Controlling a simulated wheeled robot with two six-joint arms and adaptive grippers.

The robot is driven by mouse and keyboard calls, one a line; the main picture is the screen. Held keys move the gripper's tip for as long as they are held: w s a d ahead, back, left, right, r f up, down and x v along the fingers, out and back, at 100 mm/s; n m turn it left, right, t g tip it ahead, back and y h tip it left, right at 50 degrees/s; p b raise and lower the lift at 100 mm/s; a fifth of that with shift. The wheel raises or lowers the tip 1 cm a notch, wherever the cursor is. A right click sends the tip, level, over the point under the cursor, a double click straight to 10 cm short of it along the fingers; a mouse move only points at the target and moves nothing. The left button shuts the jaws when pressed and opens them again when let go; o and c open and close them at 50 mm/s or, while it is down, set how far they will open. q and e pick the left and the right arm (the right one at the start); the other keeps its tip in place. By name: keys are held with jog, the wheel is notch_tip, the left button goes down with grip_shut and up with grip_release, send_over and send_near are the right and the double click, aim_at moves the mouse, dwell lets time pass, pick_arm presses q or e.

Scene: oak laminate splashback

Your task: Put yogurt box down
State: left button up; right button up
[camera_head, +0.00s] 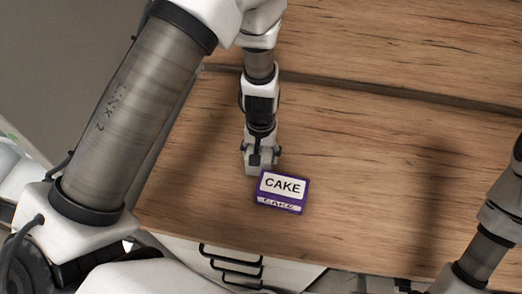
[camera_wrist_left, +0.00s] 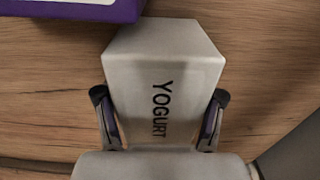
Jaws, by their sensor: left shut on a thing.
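My left gripper (camera_head: 262,154) is shut on the yogurt box (camera_wrist_left: 160,90), a pale box marked YOGURT. In the left wrist view its two fingers press on opposite sides of the box. In the head view the yogurt box (camera_head: 250,162) shows only in part below the gripper, over the wooden worktop (camera_head: 380,190), near its front edge. I cannot tell whether it touches the surface. My right arm shows at the right edge of the head view; its gripper is out of frame.
A purple and white CAKE box (camera_head: 283,190) lies on the worktop right beside the yogurt box; its purple edge also shows in the left wrist view (camera_wrist_left: 75,10). White drawers with dark handles (camera_head: 232,262) are below the front edge. The worktop to the right is clear.

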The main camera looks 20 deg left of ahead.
pick_arm(q)
jog(key=shift+f, duration=0.15)
jog(key=shift+s, duration=0.2)
jog(key=o, duration=1.3)
jog(key=shift+c, duration=0.2)
jog(key=shift+o, duration=1)
jog(key=shift+w+f, duration=0.1)
